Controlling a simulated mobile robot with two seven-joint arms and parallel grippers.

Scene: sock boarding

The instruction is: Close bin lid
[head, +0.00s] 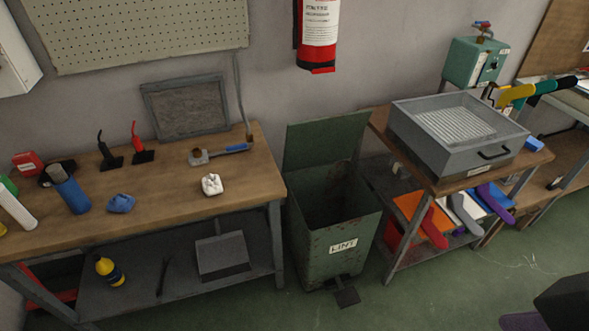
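A green metal bin (333,243) with a worn, rusty surface and a white "LINT" label (343,246) stands on the floor between two workbenches. Its lid (326,142) is open, standing upright at the back edge near the wall. The inside of the bin is dark, and I cannot make out any contents. A dark foot pedal (346,296) sticks out at the bottom front.
A wooden workbench (240,165) with tools stands left of the bin. A second bench (540,157) at right bears a grey box (430,143); coloured sock forms (430,220) lie below. A dark shape cuts into the bottom right corner. Floor before the bin is clear.

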